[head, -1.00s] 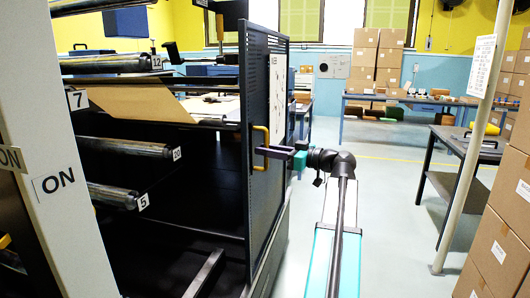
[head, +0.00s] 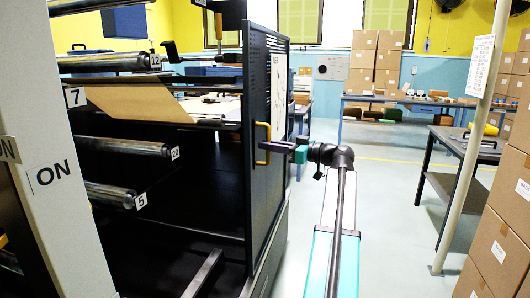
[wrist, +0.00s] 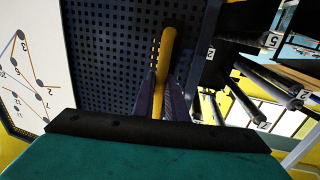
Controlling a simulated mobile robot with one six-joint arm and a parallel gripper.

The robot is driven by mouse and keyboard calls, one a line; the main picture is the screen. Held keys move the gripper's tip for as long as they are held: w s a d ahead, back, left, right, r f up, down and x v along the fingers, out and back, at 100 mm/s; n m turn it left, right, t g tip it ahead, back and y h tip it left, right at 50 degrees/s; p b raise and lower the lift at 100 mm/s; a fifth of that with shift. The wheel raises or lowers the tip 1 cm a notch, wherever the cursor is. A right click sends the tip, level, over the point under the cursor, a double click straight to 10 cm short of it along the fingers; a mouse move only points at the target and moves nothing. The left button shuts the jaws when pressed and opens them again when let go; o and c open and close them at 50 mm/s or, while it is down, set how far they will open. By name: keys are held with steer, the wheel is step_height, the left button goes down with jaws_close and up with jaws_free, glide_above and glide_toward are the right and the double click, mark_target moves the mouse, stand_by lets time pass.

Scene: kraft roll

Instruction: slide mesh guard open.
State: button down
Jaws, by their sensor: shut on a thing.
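The mesh guard (head: 265,95) is a tall dark perforated panel in a frame, standing upright at the right end of the roller machine in the head view. It also fills the back of the wrist view (wrist: 110,50). Its yellow bar handle (head: 268,130) shows in the wrist view (wrist: 168,45) between my fingers. My gripper (head: 270,146) is shut on this handle, reaching from the right. In the wrist view my two purple fingers (wrist: 160,103) lie on either side of the bar. The fingertips partly hide the handle's middle.
Rollers (head: 122,148) and a brown paper sheet (head: 135,102) lie left of the guard, behind a white post (head: 60,215). Stacked cartons (head: 500,240) and a pole (head: 468,150) stand at the right. Floor between the guard and the dark table (head: 455,180) is clear.

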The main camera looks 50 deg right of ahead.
steer(key=w+d+b, duration=0.1)
steer(key=w+d, duration=0.2)
steer(key=d, duration=0.3)
steer(key=w+d+b, duration=0.2)
steer(key=w+d, duration=0.1)
steer(key=d, duration=0.4)
steer(key=shift+w+d, duration=0.15)
steer(key=shift+w, duration=0.25)
steer(key=c, duration=1.8)
jaws_free()
steer(key=shift+o, duration=0.2)
steer(key=shift+s, duration=0.15)
steer(key=p+v, duration=0.1)
steer(key=v, duration=1.2)
steer(key=shift+s+p, duration=0.3)
steer(key=shift+p, duration=0.05)
steer(key=shift+d, duration=0.1)
